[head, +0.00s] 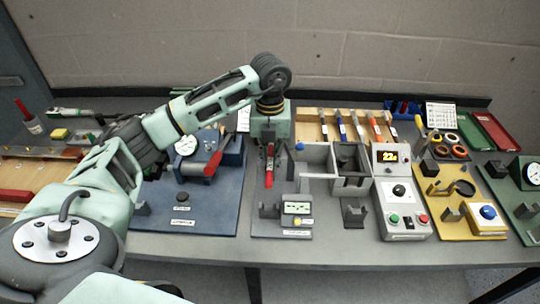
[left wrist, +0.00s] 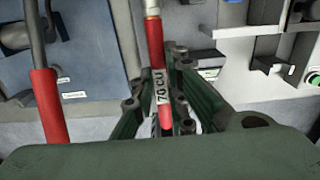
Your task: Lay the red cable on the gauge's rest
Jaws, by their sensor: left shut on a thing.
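The red cable (head: 270,165), with a white label reading "70 CU" in the left wrist view (left wrist: 160,87), hangs roughly upright in my left gripper (head: 268,152). The left gripper is shut on it, as its fingers (left wrist: 163,108) show around the cable. The gauge with a small display (head: 297,208) stands on a grey plate, in front of and slightly right of the cable. A dark notched block (head: 269,211), which looks like its rest, stands just left of the display. The cable is apart from it. My right gripper is not in view.
A blue press (head: 196,185) with a red lever (head: 213,163) is close on the left. Grey box-like fixtures (head: 350,185) and a control box reading 22 (head: 400,200) stand to the right. A board with several coloured-handled tools (head: 341,125) is behind.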

